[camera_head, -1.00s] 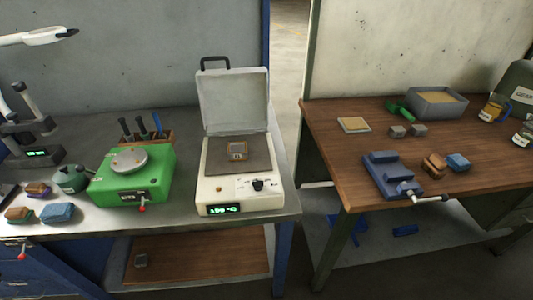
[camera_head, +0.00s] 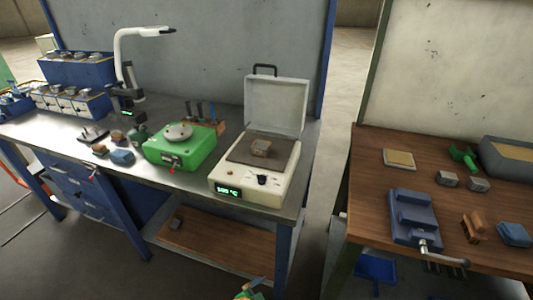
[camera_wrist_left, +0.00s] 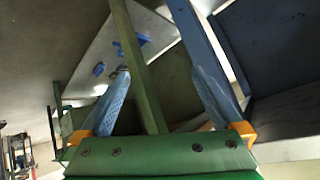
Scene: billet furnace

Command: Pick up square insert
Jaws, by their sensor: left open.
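I cannot tell for sure which piece is the square insert. Two small grey blocks (camera_head: 447,179) (camera_head: 478,185) lie on the right wooden table. My left gripper (camera_head: 250,288) shows only partly at the bottom edge of the head view, low in front of the left bench and far from these pieces. In the left wrist view its blue fingers (camera_wrist_left: 158,72) are apart with nothing held between them. My right gripper is not in view.
A green device (camera_head: 180,152) stands left of the heater, with small blocks (camera_head: 121,157) beside it. A blue vise (camera_head: 414,217) with a protruding handle sits on the right table (camera_head: 365,200). A gap separates the tables. A low shelf (camera_head: 220,245) lies under the bench.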

